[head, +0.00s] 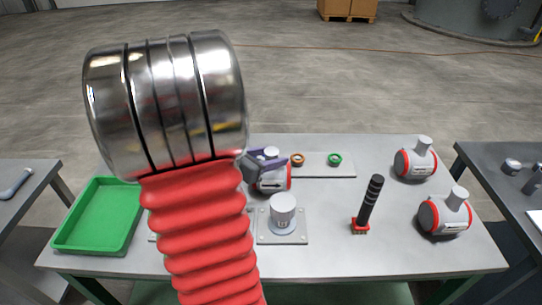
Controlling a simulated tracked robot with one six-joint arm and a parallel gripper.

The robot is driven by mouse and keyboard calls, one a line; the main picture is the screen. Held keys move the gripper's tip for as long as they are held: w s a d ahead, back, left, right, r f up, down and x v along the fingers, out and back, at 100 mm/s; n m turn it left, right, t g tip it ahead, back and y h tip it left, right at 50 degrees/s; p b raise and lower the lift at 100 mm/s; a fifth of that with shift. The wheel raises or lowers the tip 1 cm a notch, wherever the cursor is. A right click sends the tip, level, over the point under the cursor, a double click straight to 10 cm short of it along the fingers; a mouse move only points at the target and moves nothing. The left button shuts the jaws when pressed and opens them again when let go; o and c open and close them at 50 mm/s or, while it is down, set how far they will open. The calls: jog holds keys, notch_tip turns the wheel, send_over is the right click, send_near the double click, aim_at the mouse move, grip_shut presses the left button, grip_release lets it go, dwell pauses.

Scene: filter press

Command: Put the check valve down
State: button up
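A check valve (273,181), grey-white with a red ring and a short upright neck, is at the middle back of the table. My gripper (265,162) is at this valve, with a dark finger across its upper part by the neck. My arm hides much of the gripper, so I cannot tell whether the fingers are closed on the valve. I also cannot tell whether the valve touches the table. Two similar valves stand at the right, one farther back (416,161) and one nearer (446,213).
A green tray (62,243) is at the table's left. A plate with a grey cylinder (283,212) is in front of the valve. A strip with orange (297,159) and green (335,159) rings lies behind. A black-handled tool (369,205) stands right of centre. Bare tabletop (400,255) shows front right.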

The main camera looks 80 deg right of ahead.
jog(key=shift+o, duration=0.6)
jog(key=shift+r, duration=0.15)
jog(key=v, duration=1.2)
dwell(0.5)
jog(key=w+a+r+m+t+y, duration=0.1)
jog(key=w+a+m+t+y, duration=0.3)
jog(key=a, duration=0.9)
jog(key=w+a+r+m+t+y, duration=0.1)
jog(key=w+a+m+t+y, duration=0.2)
jog(key=a, duration=1)
jog(key=w+a+r+m+t+y, duration=0.2)
jog(key=w+a+m+t+y, duration=0.2)
jog(key=w+a, duration=0.4)
jog(key=a+t, duration=0.1)
jog(key=a, duration=0.5)
jog(key=shift+m+t+y, duration=0.3)
jog(key=shift+t, duration=0.1)
jog(key=shift+c, duration=0.3)
